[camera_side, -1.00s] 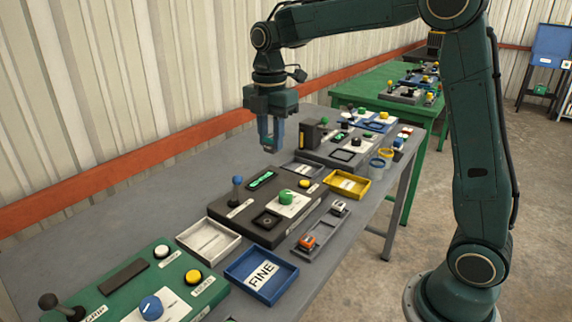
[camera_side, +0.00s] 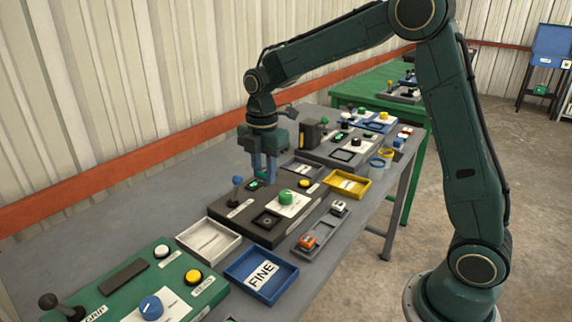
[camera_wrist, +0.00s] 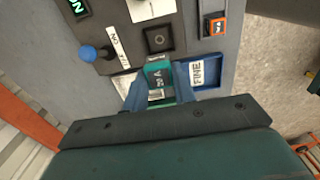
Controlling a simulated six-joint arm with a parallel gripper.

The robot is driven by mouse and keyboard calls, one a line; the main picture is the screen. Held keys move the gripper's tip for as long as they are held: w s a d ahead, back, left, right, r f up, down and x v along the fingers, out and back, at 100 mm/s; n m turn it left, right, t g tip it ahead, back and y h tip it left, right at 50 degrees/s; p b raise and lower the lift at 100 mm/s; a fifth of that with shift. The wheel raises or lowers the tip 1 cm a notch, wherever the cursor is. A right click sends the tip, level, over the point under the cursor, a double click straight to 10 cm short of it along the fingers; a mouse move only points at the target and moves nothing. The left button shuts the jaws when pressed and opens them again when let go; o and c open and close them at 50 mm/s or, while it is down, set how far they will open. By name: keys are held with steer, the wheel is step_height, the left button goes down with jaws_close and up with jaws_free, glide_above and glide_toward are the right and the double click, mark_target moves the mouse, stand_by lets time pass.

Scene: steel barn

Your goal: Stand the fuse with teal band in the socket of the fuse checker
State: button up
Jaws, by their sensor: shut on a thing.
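My gripper (camera_side: 264,178) is low over the far part of the dark fuse checker (camera_side: 232,220), near its lit display. In the wrist view my gripper (camera_wrist: 160,88) is shut on the fuse with teal band (camera_wrist: 158,74), a small block with a printed label between the blue fingers. The fuse is hard to make out in the side view. The checker's socket (camera_side: 266,222) is a black square with a round centre at its near side. The socket also shows in the wrist view (camera_wrist: 158,40), beyond the fuse, bare and apart from it.
The checker carries a blue-knobbed lever (camera_side: 237,182), a green knob (camera_side: 286,195) and a yellow button (camera_side: 305,183). Around it are a white tray (camera_side: 190,237), a blue FINE tray (camera_side: 236,277), a yellow tray (camera_side: 365,191) and a grey rack (camera_side: 322,224) with an orange piece.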

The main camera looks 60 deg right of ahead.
steer(key=shift+f, duration=5.65)
steer(key=shift+f, duration=0.15)
steer(key=o, duration=0.9)
steer(key=shift+o, duration=0.2)
step_height(320, 180, up, 12)
steer(key=shift+f, duration=0.1)
steer(key=shift+r, duration=0.3)
